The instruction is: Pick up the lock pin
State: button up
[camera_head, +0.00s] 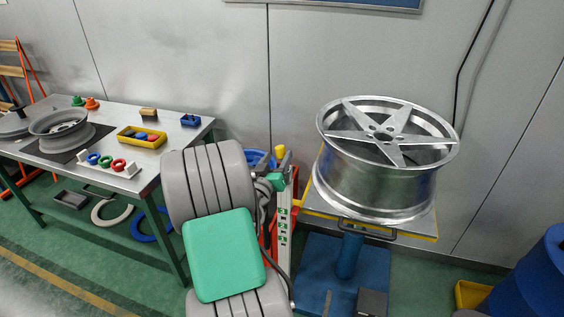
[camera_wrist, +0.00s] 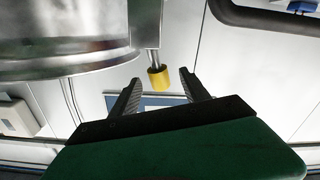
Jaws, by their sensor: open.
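In the wrist view, a metal rod with a yellow cylindrical end, which looks like the lock pin (camera_wrist: 158,77), shows between and beyond the fingertips. My gripper (camera_wrist: 160,85) is open, with one dark ridged finger on each side of the yellow end in the picture. The fingers do not appear to touch it. In the head view, a small yellow piece (camera_head: 280,151), probably the same pin end, shows just above my gripper (camera_head: 275,168), left of the silver wheel. My arm hides part of that area.
The silver five-spoke wheel (camera_head: 388,155) lies on a blue stand (camera_head: 349,255) close to the right of my gripper. A workbench (camera_head: 115,184) with a grey rim (camera_head: 62,130), a yellow tray (camera_head: 141,137) and coloured parts stands at left. A metal wall is behind.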

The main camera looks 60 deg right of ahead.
aim_at(283, 146)
jog(key=d+p, duration=0.1)
jog(key=d, duration=0.1)
jog(key=d+p, duration=0.1)
jog(key=d, duration=0.1)
jog(key=w+d+p, duration=0.1)
jog(key=d, duration=0.1)
jog(key=shift+d+r, duration=0.15)
jog(key=shift+d, duration=0.05)
jog(key=shift+a, duration=0.1)
grip_shut()
